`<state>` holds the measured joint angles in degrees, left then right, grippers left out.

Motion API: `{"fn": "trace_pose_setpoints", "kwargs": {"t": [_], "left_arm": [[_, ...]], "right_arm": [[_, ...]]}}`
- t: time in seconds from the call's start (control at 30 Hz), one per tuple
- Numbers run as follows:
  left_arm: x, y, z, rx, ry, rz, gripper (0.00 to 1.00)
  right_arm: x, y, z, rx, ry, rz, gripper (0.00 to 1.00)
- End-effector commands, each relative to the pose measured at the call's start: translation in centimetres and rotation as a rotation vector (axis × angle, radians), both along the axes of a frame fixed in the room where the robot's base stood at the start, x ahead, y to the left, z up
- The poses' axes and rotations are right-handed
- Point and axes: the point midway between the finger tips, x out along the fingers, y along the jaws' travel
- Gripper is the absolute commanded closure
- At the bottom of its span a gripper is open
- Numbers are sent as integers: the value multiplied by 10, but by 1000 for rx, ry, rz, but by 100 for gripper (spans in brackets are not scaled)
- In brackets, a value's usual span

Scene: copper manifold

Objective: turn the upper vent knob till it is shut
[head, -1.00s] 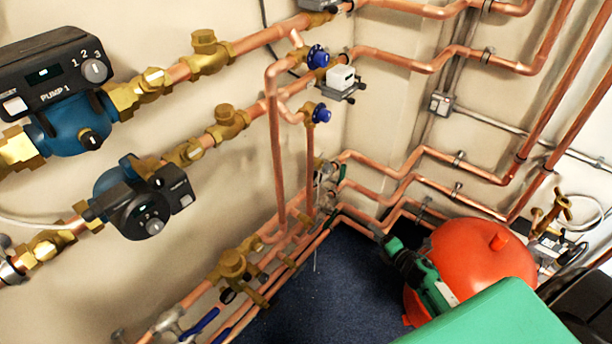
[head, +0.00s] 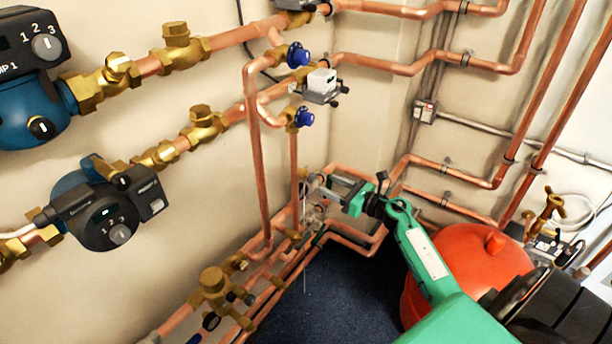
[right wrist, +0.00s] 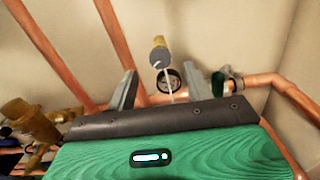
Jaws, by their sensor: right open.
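Two blue round knobs sit on brass fittings on the copper pipes in the head view. The upper blue knob (head: 298,55) is above the lower blue knob (head: 304,117); I cannot tell for sure which part is the vent knob. My right gripper (head: 322,184) is open and empty, well below both blue knobs by the low pipes in the corner. In the right wrist view its jaws (right wrist: 172,90) are spread. A brass fitting with a round grey end (right wrist: 160,57) and a dark-rimmed gauge (right wrist: 168,82) show ahead between them, apart from the fingers. My left gripper is not in view.
Two blue pumps, an upper (head: 30,95) and a lower (head: 105,205), hang at the left. A white-topped valve actuator (head: 321,82) sits between the blue knobs. A red tank (head: 470,265) stands beside my right arm. Copper pipes crowd the corner; dark blue floor (head: 335,295) is clear.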

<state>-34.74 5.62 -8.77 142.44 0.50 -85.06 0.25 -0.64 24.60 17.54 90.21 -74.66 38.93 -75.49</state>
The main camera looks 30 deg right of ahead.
Motion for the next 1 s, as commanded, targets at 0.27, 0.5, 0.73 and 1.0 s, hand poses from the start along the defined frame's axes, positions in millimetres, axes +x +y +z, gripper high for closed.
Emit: {"fn": "trace_pose_setpoints", "kwargs": {"t": [0.27, 0.5, 0.73, 1.0], "left_arm": [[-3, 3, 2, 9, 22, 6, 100], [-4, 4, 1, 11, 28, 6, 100], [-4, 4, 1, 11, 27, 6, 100], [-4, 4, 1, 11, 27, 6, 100]], "right_arm": [[48, 20, 1, 4, -2, 0, 48], [77, 32, 0, 3, 0, 0, 48], [87, 36, 0, 2, 1, 0, 48], [87, 36, -1, 1, 2, 0, 52]]}}
